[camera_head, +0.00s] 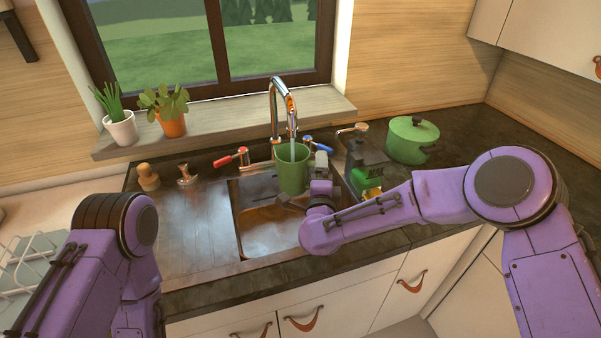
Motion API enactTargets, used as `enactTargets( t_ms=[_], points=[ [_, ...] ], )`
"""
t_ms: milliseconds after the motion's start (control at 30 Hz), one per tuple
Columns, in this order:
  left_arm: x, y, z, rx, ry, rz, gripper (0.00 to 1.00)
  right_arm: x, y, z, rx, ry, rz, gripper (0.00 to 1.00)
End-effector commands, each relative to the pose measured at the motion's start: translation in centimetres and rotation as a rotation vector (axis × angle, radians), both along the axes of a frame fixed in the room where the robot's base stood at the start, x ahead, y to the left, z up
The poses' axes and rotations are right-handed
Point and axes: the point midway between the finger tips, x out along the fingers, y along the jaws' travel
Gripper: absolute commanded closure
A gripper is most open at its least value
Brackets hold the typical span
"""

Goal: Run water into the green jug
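The green jug (292,170) is upright in the sink area, directly below the spout of the chrome tap (281,92). A pale stream of water runs from the spout down into the jug's mouth. The tap has a red lever (224,161) on the left and a blue lever (322,148) on the right. My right arm reaches in from the right, and its gripper (315,172) is at the jug's right side. Its fingers are small and partly hidden, so its grip is unclear. My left arm is at the lower left, its gripper out of view.
The metal sink basin (266,238) lies below the jug, with a drainboard (190,222) to its left. A green pot (411,139) and a dark caddy (364,165) stand right of the sink. Two potted plants stand on the sill (230,117). A dish rack (27,262) is far left.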

Motion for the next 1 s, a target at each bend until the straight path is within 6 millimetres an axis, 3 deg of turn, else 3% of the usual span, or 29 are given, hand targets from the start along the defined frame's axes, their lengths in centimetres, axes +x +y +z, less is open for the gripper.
enactTargets(
  t_ms=[400,800,1000],
  points=[
    [0.0,0.0,0.1,0.0,0.0,0.0,0.57,-0.2,-0.1,0.2,0.001,-0.002,0.0,0.64],
    [0.0,0.0,1.1,0.0,0.0,0.0,0.57,-6.1,-2.3,0.2,0.0,-0.002,0.002,0.64],
    [0.0,0.0,1.1,0.0,0.0,0.0,0.57,-7.0,-2.7,0.1,0.002,-0.002,0.0,0.64]
  ],
)
